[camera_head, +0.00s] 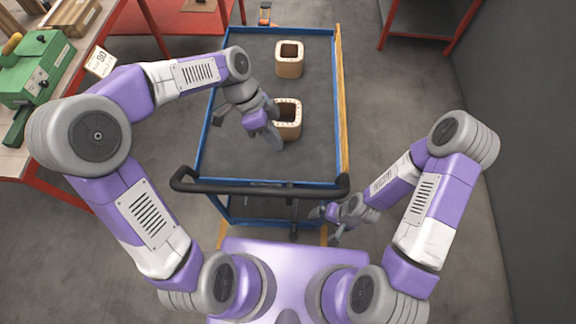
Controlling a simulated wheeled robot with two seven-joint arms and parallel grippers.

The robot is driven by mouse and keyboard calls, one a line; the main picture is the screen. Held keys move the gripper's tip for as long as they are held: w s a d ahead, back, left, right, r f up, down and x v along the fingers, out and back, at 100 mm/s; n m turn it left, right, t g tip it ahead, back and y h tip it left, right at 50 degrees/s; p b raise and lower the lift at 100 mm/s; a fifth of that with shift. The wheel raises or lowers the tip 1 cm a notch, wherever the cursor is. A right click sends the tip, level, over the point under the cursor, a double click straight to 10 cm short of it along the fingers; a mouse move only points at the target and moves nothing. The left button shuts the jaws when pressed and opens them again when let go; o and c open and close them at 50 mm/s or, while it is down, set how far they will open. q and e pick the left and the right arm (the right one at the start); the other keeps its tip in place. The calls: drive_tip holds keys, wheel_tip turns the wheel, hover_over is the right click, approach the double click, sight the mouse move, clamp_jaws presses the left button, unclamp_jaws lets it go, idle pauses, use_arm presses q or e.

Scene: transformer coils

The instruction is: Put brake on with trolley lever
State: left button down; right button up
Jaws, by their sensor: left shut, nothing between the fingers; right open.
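The trolley (228,160) has a blue frame, a grey top and a black push handle (260,188) on the side nearest me. A dark upright part (294,212) shows below the handle; I cannot tell whether it is the brake lever. A small orange and black part (265,13) is at the far end. My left gripper (272,130) is shut and empty, over the trolley top beside the nearer coil (289,122); I cannot tell whether they touch. My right gripper (334,222) is open and low, just below the handle's right end.
A second coil (289,60) stands farther back on the trolley. A workbench (14,162) with a green machine (36,70) is at the left. A red-framed stand (420,37) is at the back right. A dark wall (535,150) is at the right, with bare floor before it.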

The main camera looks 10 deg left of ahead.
use_arm(q)
drive_tip(key=shift+w+f+g, duration=0.15)
drive_tip(key=shift+w+g, duration=0.15)
drive_tip(key=shift+w, duration=0.15)
drive_tip(key=s+b+x, duration=0.2)
drive_tip(key=b+x, duration=0.1)
drive_tip(key=x, duration=0.9)
drive_tip(key=shift+s, duration=0.45)
use_arm(e)
wheel_tip(320, 180, down, 3)
drive_tip(key=shift+f, duration=0.2)
use_arm(q)
drive_tip(key=shift+s+d, duration=0.1)
